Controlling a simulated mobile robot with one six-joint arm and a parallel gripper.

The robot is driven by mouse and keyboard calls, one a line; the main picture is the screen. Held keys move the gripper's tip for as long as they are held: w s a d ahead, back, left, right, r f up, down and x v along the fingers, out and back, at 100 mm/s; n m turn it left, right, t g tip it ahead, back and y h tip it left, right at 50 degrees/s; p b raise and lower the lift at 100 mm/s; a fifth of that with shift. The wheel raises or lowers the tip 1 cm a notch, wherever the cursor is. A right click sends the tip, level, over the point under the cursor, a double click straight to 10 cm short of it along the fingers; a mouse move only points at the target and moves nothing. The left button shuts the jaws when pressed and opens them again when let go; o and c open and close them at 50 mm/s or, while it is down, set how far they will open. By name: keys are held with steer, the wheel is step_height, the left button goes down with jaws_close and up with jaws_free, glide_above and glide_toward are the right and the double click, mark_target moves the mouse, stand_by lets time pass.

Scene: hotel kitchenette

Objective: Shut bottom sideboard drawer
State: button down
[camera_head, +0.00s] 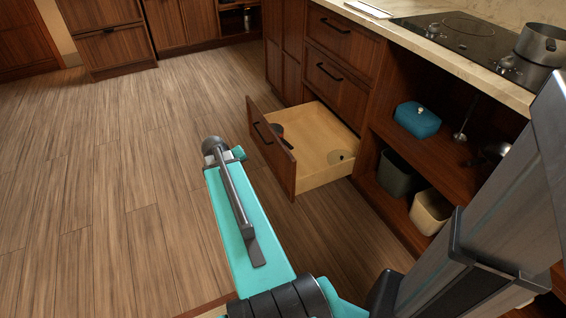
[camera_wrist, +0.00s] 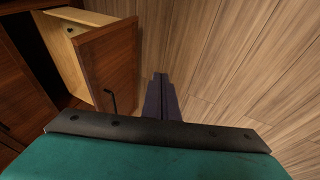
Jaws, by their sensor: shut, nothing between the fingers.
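The bottom sideboard drawer (camera_head: 271,152) stands pulled well out in the head view, with a dark wood front, a black bar handle and a pale wooden box. In the wrist view the drawer front (camera_wrist: 112,62) is at upper left, with its handle low on the panel. My gripper (camera_wrist: 160,77) is shut and empty in the wrist view. In the head view my teal arm is in front of the drawer, and I cannot make out the fingertips there.
Two closed drawers (camera_head: 335,72) sit above the open one. Open shelves at right hold a blue container (camera_head: 417,119), a grey bin (camera_head: 397,174) and a cream bin (camera_head: 430,211). The wooden floor (camera_head: 110,160) at left is clear.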

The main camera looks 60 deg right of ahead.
steer(key=s+d+r+m+h+b, duration=0.1)
steer(key=s+d+b, duration=0.4)
steer(key=d, duration=0.6)
step_height(320, 180, up, 2)
steer(key=shift+s+d+r+m+h+b, duration=0.1)
steer(key=shift+s+d+m+h+b, duration=0.1)
steer(key=shift+d+m+h+b, duration=0.3)
steer(key=shift+a, duration=0.1)
steer(key=b, duration=0.3)
glide_toward(286, 157)
step_height(286, 157, down, 4)
steer(key=w, duration=0.3)
steer(key=shift+s+d+b, duration=0.65)
steer(key=shift+s+d, duration=0.6)
steer(key=shift+d, duration=0.1)
